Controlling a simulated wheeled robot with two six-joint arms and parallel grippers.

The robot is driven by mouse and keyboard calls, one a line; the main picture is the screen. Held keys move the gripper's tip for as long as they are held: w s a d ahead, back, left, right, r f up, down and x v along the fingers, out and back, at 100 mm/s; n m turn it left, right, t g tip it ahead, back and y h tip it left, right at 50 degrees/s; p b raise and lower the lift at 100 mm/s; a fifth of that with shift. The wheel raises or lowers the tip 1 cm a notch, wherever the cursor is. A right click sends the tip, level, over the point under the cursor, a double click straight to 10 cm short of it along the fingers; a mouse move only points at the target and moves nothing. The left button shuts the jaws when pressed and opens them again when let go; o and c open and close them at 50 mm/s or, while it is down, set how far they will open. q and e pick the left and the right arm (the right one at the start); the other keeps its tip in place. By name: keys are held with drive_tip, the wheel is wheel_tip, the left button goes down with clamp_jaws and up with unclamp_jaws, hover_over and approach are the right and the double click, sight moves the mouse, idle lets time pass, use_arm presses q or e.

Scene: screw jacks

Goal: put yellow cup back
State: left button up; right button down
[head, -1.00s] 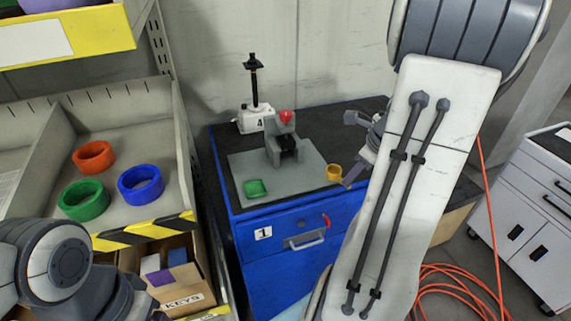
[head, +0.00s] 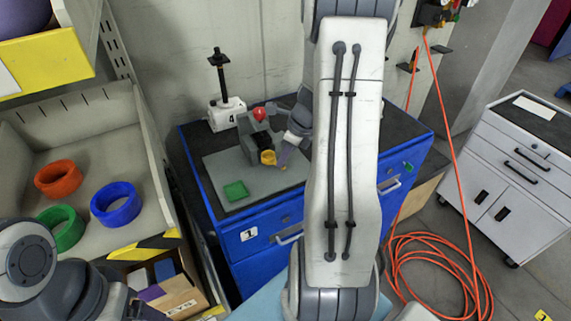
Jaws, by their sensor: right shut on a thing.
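The yellow cup (head: 267,158) is at the front of the grey fixture with a red knob (head: 259,114), over the grey mat (head: 222,163). My right gripper (head: 276,160) reaches in from the right and is shut on the cup. My right forearm hides part of the bench behind it. I cannot tell whether the cup touches the mat or the fixture. My left arm shows at the bottom left, but its gripper is out of view.
A white screw jack (head: 226,114) marked 4 stands behind. Orange, green and blue rings lie in the left bin (head: 118,160). An orange hose (head: 440,270) coils on the floor at right.

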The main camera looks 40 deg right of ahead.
sight(285, 167)
drive_tip(key=shift+f, duration=2)
drive_tip(key=shift+f, duration=0.15)
drive_tip(key=c, duration=0.8)
unclamp_jaws()
drive_tip(key=shift+c, duration=0.2)
drive_tip(key=shift+r, duration=0.25)
drive_tip(key=v, duration=1.2)
drive_tip(key=shift+b, duration=0.35)
